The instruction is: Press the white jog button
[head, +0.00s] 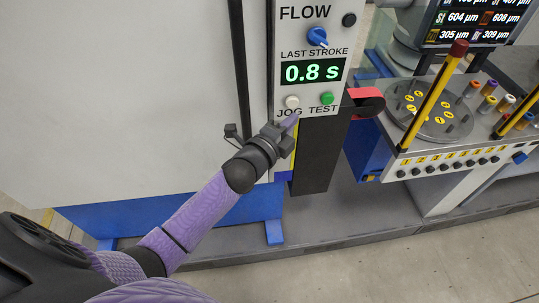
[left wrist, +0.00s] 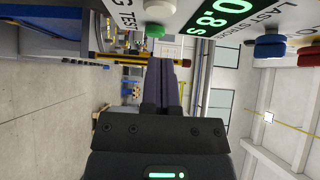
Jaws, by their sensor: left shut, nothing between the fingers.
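The white jog button (head: 292,101) is on the light panel, above the word JOG and below the green 0.8 s display. It also shows at the top of the left wrist view (left wrist: 160,9). My left gripper (head: 291,120) is shut and empty, with its fingertips just below the white button in the head view. In the left wrist view its closed fingers (left wrist: 161,65) point toward the panel, with a visible gap between them and the button in the picture. I cannot tell the exact distance. My right gripper is not in view.
The green test button (head: 327,98) is right beside the white one. A red-and-black part (head: 367,102) juts out at the right. A machine with a round plate (head: 436,108) stands beyond.

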